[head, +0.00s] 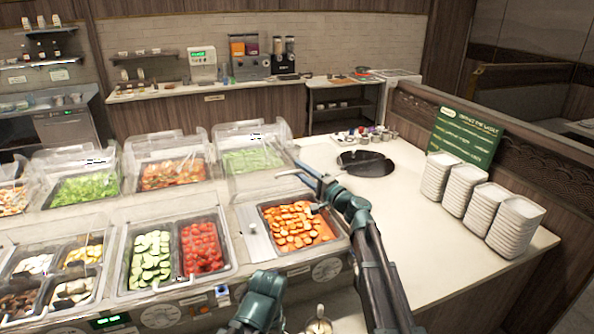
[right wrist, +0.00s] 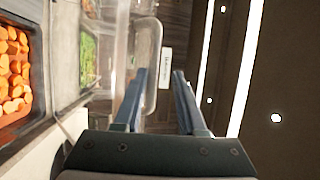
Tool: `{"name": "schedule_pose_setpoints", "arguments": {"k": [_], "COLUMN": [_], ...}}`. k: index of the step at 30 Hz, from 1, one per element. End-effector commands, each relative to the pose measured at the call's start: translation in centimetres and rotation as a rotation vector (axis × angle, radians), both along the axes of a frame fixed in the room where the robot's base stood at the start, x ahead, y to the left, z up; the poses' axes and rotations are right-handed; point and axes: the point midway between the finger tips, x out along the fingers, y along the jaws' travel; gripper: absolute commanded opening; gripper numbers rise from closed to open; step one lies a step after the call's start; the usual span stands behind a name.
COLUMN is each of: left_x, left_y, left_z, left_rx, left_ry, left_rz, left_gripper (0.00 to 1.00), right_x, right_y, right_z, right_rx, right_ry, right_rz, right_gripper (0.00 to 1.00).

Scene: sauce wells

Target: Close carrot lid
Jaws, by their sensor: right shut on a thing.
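The carrot pan (head: 320,250), full of orange carrot pieces, is uncovered at the counter's front, right of the cucumbers and tomatoes. The carrots also show at the left of the right wrist view (right wrist: 14,75). The clear carrot lid (head: 262,182) stands raised behind the pan; its outline is hard to separate from the clear lid behind. My right gripper (head: 303,176) is at its upper right side. In the right wrist view, the fingers (right wrist: 160,85) stand a little apart, shut on the lid's clear edge. My left gripper's fingers are not in view.
Stacked white plates (head: 512,225), a green sign (head: 465,135) and a dark round opening (head: 366,163) are on the right. The counter between them is clear.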

Motion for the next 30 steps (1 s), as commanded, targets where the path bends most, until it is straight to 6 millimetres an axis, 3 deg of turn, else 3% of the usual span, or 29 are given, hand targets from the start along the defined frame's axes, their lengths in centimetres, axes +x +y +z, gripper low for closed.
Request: {"name": "schedule_pose_setpoints", "arguments": {"k": [30], "left_x": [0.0], "left_y": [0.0], "left_z": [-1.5], "left_rx": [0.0], "left_ry": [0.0], "left_rz": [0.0], "left_gripper": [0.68], "right_x": [-5.2], "right_y": [-4.4], "right_z": [-1.5], "right_rx": [0.002], "right_ry": [0.0], "right_rz": [-0.001], "right_gripper": [0.28]}}
